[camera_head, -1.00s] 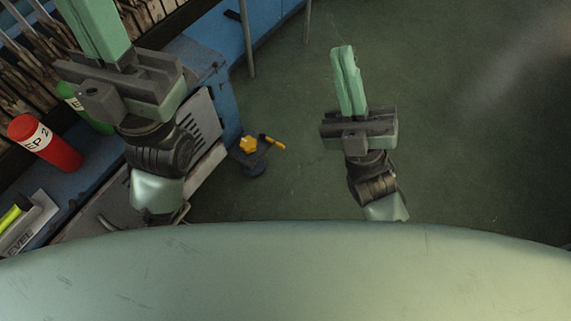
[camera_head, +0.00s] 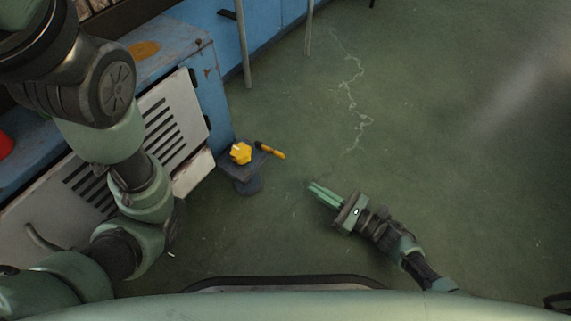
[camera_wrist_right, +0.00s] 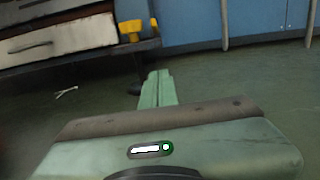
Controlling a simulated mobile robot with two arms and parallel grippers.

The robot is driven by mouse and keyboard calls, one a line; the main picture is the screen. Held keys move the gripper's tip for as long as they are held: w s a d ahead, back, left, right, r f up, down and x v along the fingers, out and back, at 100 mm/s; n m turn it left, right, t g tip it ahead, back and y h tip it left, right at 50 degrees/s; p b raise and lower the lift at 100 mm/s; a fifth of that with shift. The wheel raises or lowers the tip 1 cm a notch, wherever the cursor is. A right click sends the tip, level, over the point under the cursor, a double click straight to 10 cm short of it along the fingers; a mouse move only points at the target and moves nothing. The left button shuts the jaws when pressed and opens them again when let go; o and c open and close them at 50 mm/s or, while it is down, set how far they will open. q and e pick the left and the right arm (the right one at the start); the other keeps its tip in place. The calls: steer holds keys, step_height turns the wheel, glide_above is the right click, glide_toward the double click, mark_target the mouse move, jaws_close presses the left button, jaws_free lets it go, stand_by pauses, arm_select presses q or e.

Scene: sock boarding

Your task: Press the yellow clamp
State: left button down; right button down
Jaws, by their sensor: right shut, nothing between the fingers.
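I cannot tell which of these yellow parts is the clamp. In the right wrist view the yellow knob (camera_wrist_right: 131,28) shows at the top left, beyond the fingers. My right gripper (camera_head: 314,188) is shut and empty, to the right of and below the stand in the head view, apart from it. Its green fingers (camera_wrist_right: 158,76) also show in the right wrist view. My left arm fills the left side, its gripper out of frame.
A blue workbench (camera_head: 205,85) with a white slotted panel (camera_head: 165,125) stands left of and behind the stand. Grey metal legs (camera_head: 243,45) rise at the top. The green floor (camera_head: 440,130) to the right is clear.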

mark_target(270, 150)
steer(key=b+x, duration=0.4)
steer(key=x, duration=0.6)
steer(key=shift+a+f+b, duration=0.1)
steer(key=shift+f+b, duration=0.1)
steer(key=shift+b, duration=0.2)
steer(key=shift+w+a+r, duration=0.1)
steer(key=shift+r, duration=1)
steer(key=shift+w+a+r, duration=0.1)
steer(key=shift+r, duration=1)
